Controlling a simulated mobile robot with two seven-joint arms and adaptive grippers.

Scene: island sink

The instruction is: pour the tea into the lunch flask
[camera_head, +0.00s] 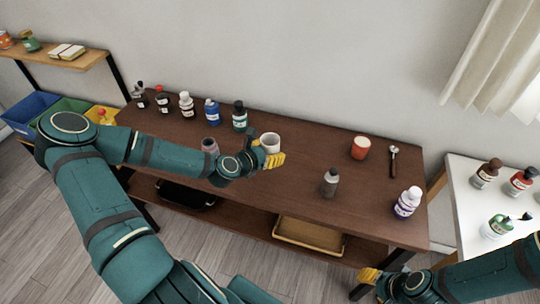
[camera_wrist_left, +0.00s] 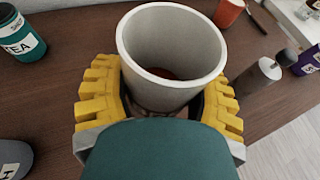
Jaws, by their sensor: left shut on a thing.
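My left gripper (camera_head: 272,159) is shut on a white cup (camera_head: 271,141) at the back middle of the brown table. In the left wrist view the cup (camera_wrist_left: 172,50) stands roughly upright between the yellow fingers, with something reddish-brown at its bottom. A teal bottle (camera_head: 240,117) is left of the cup; its label reads TEA in the wrist view (camera_wrist_left: 18,33). A grey-capped flask (camera_head: 210,146) is partly hidden behind my left forearm; a letter H shows on its label. I cannot tell whether it is the lunch flask. My right gripper (camera_head: 369,277) is low at the front right, empty-looking, its opening unclear.
A metallic grinder-like bottle (camera_head: 330,183) stands right of the cup. Farther right are an orange cup (camera_head: 360,148), a spoon-like utensil (camera_head: 393,160) and a white-capped bottle (camera_head: 407,203). Several bottles line the back left, including a blue one (camera_head: 211,111).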

